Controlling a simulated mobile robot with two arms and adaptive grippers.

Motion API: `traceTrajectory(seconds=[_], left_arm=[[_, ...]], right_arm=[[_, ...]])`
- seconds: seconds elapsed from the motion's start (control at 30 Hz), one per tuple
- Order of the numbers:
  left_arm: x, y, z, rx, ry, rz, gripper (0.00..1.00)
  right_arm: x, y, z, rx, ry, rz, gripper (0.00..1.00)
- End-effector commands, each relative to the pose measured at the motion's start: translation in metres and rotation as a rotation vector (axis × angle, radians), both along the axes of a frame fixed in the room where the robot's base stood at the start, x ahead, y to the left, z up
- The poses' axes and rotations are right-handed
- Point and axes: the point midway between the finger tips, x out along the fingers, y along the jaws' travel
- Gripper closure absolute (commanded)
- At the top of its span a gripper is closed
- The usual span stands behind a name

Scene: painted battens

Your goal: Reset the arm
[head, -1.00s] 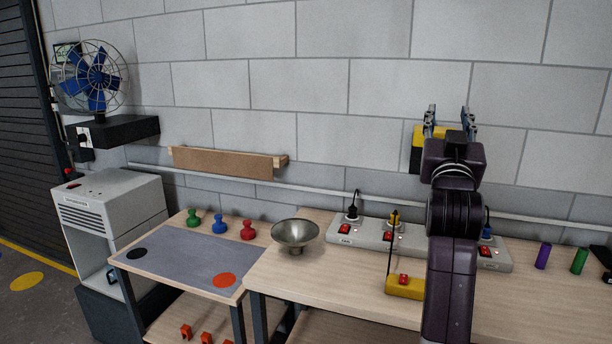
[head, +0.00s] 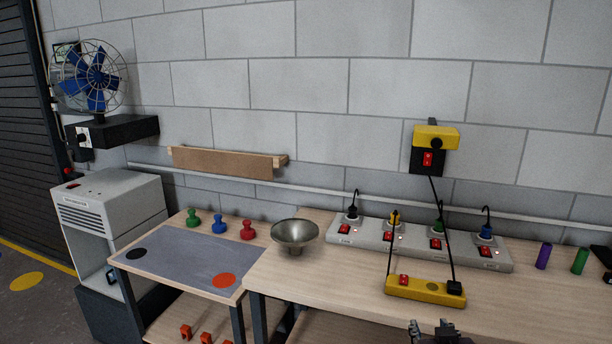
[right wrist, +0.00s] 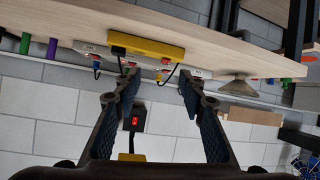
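My right gripper (head: 431,328) is at the bottom edge of the head view, low in front of the table's front edge, with only its fingertips showing. In the right wrist view its two fingers (right wrist: 157,92) are spread apart with nothing between them, so it is open and empty. The rest of my right arm is out of the head view. My left gripper is in neither view.
The wooden table (head: 330,279) carries a yellow power strip (head: 423,289), grey socket strips (head: 372,235) and a metal bowl (head: 295,234). A yellow wall box (head: 434,133) has a cable hanging down. Purple (head: 543,256) and green (head: 579,261) cylinders stand right.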

Motion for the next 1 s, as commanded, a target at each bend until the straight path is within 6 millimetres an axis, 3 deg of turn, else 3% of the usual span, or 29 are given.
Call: traceTrajectory(seconds=[0.03, 0.1, 0.2, 0.3, 0.5, 0.7, 1.0], left_arm=[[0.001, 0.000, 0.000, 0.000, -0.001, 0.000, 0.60], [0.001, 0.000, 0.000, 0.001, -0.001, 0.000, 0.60], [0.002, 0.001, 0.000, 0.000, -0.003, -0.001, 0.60], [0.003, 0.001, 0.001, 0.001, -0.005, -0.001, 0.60], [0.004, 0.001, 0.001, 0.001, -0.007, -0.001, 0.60], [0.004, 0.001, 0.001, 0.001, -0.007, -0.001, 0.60], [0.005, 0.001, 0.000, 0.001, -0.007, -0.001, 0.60]], right_arm=[[-0.029, 0.005, -0.032, 0.004, 0.085, 0.020, 0.62], [-0.068, 0.013, -0.069, 0.014, 0.195, 0.047, 0.62], [-0.124, 0.024, -0.111, 0.031, 0.343, 0.087, 0.62], [-0.174, 0.034, -0.139, 0.045, 0.465, 0.121, 0.62], [-0.254, 0.048, -0.170, 0.069, 0.650, 0.177, 0.62], [-0.323, 0.060, -0.185, 0.090, 0.806, 0.229, 0.62], [-0.304, 0.062, -0.262, 0.089, 0.828, 0.226, 0.62]])
